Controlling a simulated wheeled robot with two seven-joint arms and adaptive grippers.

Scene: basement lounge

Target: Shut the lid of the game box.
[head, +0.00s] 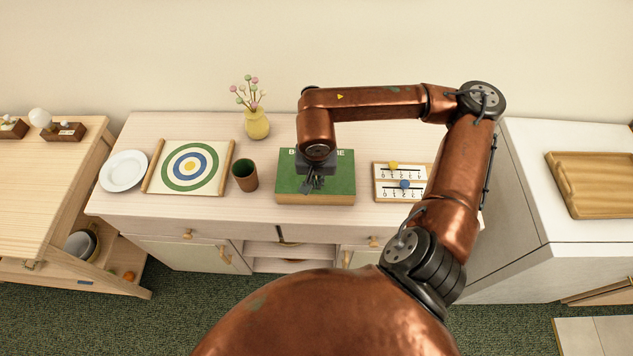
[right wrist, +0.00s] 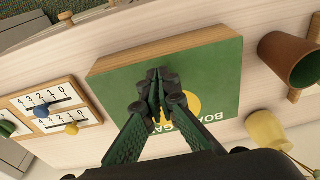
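The game box (head: 340,180) stands on the light wooden cabinet, with a green top, pale lettering and wooden sides. Its lid lies flat and looks shut in both views. In the right wrist view the box (right wrist: 215,65) shows its green lid, with a yellow round mark partly hidden behind my fingers. My right gripper (head: 313,186) is over the lid, pointing down. In the right wrist view its fingertips (right wrist: 158,76) are together with nothing between them. I cannot tell whether they touch the lid. My left gripper is not in view.
On the cabinet (head: 300,218), a score board (head: 390,183) with sliders lies right of the box. A brown cup (head: 245,176), a target board (head: 188,167) and a white plate (head: 123,171) are to the left. A yellow vase (head: 256,125) stands behind.

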